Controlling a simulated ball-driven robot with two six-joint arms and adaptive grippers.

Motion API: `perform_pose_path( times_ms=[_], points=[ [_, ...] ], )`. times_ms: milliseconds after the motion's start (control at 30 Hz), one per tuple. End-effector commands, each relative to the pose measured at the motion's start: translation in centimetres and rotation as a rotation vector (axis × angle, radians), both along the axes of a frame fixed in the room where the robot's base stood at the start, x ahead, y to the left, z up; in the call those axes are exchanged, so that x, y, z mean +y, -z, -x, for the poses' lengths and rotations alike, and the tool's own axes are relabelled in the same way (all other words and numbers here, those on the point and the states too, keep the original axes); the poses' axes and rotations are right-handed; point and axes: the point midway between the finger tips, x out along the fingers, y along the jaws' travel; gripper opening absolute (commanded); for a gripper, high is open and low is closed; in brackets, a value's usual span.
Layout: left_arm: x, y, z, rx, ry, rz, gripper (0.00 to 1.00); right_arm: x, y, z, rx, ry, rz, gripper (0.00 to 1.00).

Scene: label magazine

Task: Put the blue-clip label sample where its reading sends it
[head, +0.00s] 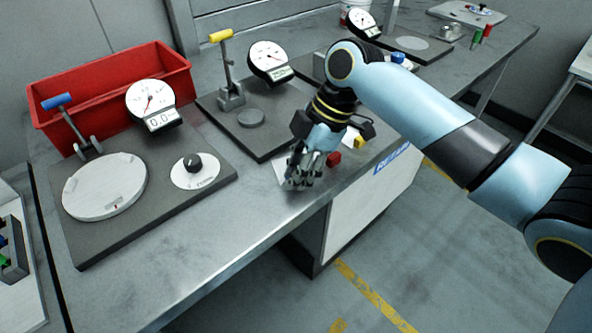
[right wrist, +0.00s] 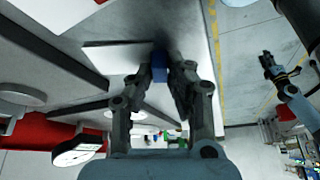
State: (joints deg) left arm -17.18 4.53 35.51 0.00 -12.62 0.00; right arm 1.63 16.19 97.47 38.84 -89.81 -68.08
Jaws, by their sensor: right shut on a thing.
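My right gripper (head: 303,172) is low over the front part of the table in the head view. In the right wrist view its fingers (right wrist: 165,75) are shut on a blue clip (right wrist: 159,72). A white card (right wrist: 115,57) reaches the clip there; its edge also shows beside the gripper in the head view (head: 281,173). Whether the card touches the table is unclear. A dial gauge (head: 151,103) with a display reading about 0.0 stands by a round pale plate (head: 105,187). My left gripper (right wrist: 268,62) appears small at the right of the wrist view, its fingers unclear.
A red bin (head: 110,83) stands behind the blue-handled lever (head: 62,105). A second gauge (head: 268,60) and yellow-handled lever (head: 223,60) share another dark base. Red (head: 333,158) and yellow (head: 362,141) pieces lie beside my right gripper. The table front left of it is clear.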

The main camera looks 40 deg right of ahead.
Motion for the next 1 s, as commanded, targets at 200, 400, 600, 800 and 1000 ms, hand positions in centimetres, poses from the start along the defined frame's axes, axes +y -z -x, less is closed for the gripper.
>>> perform_pose_path(
  times_ms=[200, 400, 600, 800, 1000],
  points=[
    [0.0, 0.1, 0.0, 0.000, 0.000, 0.000, 0.27, 0.0, 0.2, 0.0, 0.000, 0.000, 0.000, 0.36],
    [0.0, 0.1, 0.0, 0.000, 0.000, 0.000, 0.27, 0.0, 0.2, 0.0, 0.000, 0.000, 0.000, 0.39],
    [0.0, 0.0, 0.0, 0.000, 0.000, 0.000, 0.27, -0.3, -0.7, 0.0, -0.002, -0.001, 0.003, 0.39],
    [0.0, 0.3, 0.0, 0.000, 0.000, 0.000, 0.27, -2.0, -4.3, 0.5, -0.004, -0.003, 0.006, 0.39],
    [0.0, 0.5, 0.0, 0.000, 0.000, 0.000, 0.27, -3.6, -8.3, 1.1, -0.004, -0.002, 0.005, 0.39]
  ],
)
